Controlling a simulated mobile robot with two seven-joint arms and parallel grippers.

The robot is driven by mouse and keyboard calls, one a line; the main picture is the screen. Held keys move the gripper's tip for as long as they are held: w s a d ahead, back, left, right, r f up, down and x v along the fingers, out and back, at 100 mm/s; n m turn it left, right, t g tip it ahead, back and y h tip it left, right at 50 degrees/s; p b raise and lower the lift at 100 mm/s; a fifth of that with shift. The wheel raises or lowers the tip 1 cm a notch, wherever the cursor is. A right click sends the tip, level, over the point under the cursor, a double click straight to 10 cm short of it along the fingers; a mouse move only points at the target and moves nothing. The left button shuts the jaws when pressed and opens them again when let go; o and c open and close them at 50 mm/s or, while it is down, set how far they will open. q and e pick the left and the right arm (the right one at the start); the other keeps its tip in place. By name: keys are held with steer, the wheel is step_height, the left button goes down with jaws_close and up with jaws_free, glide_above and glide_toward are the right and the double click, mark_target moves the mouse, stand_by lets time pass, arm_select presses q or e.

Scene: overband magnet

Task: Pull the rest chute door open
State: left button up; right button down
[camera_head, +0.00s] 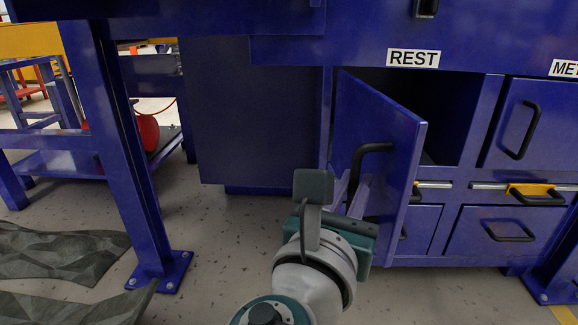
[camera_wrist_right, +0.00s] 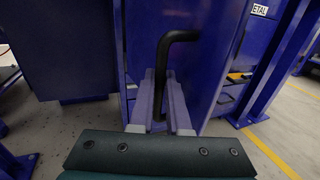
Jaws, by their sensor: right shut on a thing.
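The blue rest chute door (camera_head: 397,140) stands partly open under the white REST sign (camera_head: 412,58), hinged at its left edge and swung out toward me. Behind it the dark chute opening (camera_head: 425,100) shows. A black bar handle (camera_head: 371,150) is on the door's outer face. My right gripper (camera_head: 356,190) is at the handle, its two fingers shut on the handle's lower part. The right wrist view shows the handle (camera_wrist_right: 162,80) running down between the fingers (camera_wrist_right: 160,100). My left gripper is in neither view.
The METAL chute door (camera_head: 515,120) to the right is closed. Drawers with black handles (camera_head: 508,233) and yellow latches (camera_head: 530,190) lie below. A blue leg (camera_head: 125,150) stands at left, with grey crumpled sheets (camera_head: 60,255) on the floor. Floor left of the door is clear.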

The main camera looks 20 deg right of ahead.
steer(key=c, duration=1.3)
jaws_free()
steer(key=shift+d+f, duration=0.1)
steer(key=shift+f, duration=0.05)
steer(key=o, duration=0.3)
steer(key=shift+w, duration=0.15)
steer(key=shift+o, duration=0.2)
steer(key=shift+s+a+r+p, duration=0.2)
steer(key=shift+s+a+p, duration=0.15)
steer(key=shift+s+a, duration=0.1)
steer(key=p+v, duration=0.1)
steer(key=v, duration=0.5)
steer(key=shift+s+p, duration=0.2)
steer(key=shift+p, duration=0.15)
steer(key=shift+f, duration=0.1)
steer(key=shift+c, duration=0.4)
